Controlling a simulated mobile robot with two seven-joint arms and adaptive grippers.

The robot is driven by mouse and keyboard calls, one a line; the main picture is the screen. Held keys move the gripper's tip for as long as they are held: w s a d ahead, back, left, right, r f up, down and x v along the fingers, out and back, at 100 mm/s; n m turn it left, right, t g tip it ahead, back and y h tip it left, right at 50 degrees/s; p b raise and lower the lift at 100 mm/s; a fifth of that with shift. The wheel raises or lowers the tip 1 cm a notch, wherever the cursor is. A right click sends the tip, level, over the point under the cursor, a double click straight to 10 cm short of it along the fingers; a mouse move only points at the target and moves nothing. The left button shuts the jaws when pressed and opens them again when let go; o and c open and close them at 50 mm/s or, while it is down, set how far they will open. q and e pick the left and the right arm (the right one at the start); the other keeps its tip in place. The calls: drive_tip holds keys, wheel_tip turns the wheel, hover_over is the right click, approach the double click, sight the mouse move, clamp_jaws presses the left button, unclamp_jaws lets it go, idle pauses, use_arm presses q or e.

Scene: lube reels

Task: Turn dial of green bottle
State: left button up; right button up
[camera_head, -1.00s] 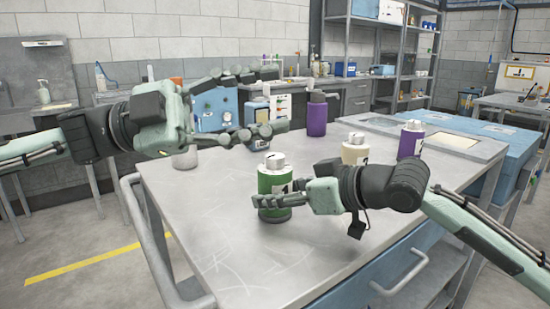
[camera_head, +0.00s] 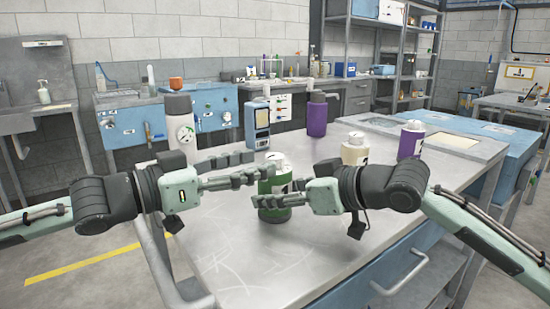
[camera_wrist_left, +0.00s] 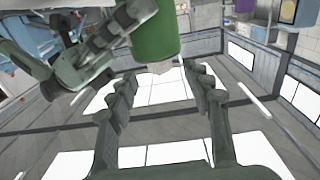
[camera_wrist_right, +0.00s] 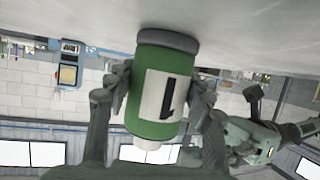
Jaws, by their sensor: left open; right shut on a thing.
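The green bottle (camera_head: 274,198) stands upright on the metal table, with a pale dial (camera_head: 279,160) on top. My right gripper (camera_head: 268,203) is shut on the bottle's body; in the right wrist view the fingers clasp the green bottle (camera_wrist_right: 160,90) from both sides, its label showing a black mark. My left gripper (camera_head: 245,168) is open, level with the bottle's top and just left of the dial. In the left wrist view the pale dial (camera_wrist_left: 160,66) lies just beyond the open fingertips, which look apart from it.
The metal table (camera_head: 225,262) is clear in front. A cream bottle (camera_head: 355,150) and purple bottle (camera_head: 411,140) stand to the right. A tall purple bottle (camera_head: 317,116), blue device (camera_head: 257,123) and grey-white container (camera_head: 181,127) stand farther back.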

sight(267, 161)
use_arm(q)
drive_tip(key=x, duration=0.5)
drive_tip(key=shift+d, duration=0.1)
clamp_jaws()
